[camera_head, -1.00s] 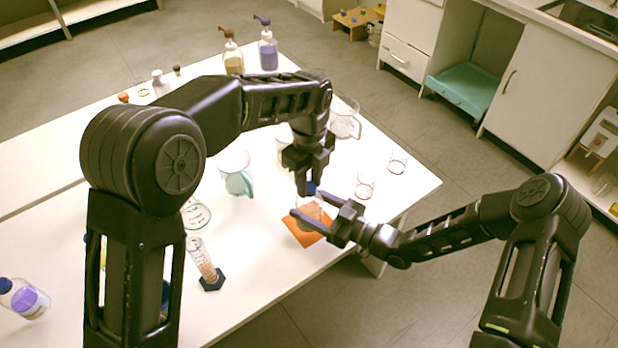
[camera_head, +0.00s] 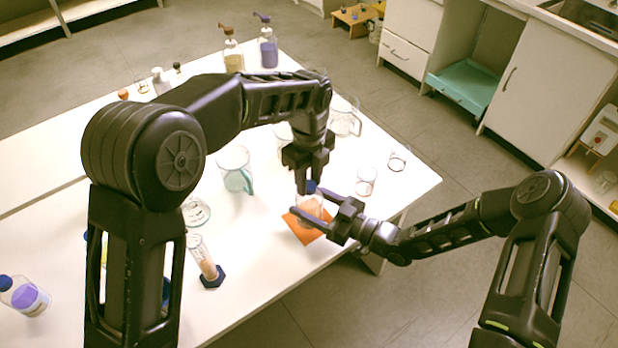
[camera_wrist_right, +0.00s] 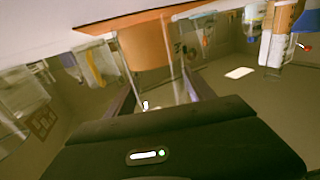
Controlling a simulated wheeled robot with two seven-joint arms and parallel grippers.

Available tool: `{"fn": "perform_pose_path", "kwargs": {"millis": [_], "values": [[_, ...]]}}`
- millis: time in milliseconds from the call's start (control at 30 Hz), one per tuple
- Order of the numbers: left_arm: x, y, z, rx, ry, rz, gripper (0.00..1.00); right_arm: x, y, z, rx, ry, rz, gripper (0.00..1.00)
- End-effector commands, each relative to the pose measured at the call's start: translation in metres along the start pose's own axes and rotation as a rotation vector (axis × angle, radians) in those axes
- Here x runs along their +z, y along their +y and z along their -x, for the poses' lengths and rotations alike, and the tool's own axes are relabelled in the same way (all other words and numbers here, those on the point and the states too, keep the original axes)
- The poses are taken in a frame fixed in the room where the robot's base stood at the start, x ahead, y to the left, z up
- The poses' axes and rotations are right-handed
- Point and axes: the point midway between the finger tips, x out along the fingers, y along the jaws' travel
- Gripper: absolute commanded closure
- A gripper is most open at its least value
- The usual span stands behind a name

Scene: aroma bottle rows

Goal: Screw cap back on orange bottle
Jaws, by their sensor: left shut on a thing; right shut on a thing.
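The orange bottle (camera_head: 311,208), clear with orange contents, stands upright over an orange mat (camera_head: 298,231) near the table's front edge. It fills the upper middle of the right wrist view (camera_wrist_right: 147,48). My right gripper (camera_head: 310,202) reaches in from the right and is shut on the bottle's body, a finger on either side. My left gripper (camera_head: 305,187) points down from above and is shut on the blue cap (camera_head: 312,187) at the bottle's top. The fingers partly hide the cap, and I cannot tell whether it is seated on the neck.
A jug with a teal handle (camera_head: 235,172), a graduated cylinder (camera_head: 203,260) and two small beakers (camera_head: 366,181) stand near the grippers. Pump bottles (camera_head: 268,50) are at the back. A purple-labelled bottle (camera_head: 25,297) is at the left. The front right table edge is close.

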Motion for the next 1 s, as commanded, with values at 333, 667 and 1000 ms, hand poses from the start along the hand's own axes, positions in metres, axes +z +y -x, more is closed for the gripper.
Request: {"fn": "perform_pose_path", "kwargs": {"millis": [333,667,1000], "values": [[-0.0003,0.0001,-0.0069,0.001,0.000,-0.008,1.00,-0.0001,0.0002,0.0000,0.000,0.000,0.001,1.00],[0.0005,0.0000,-0.0073,-0.001,0.004,-0.424,1.00,0.0000,0.0003,0.0000,0.001,0.000,0.001,1.00],[-0.0006,-0.0012,-0.0070,-0.002,0.001,-1.325,1.00,0.0000,0.0004,0.0001,0.001,0.000,0.000,1.00]]}}
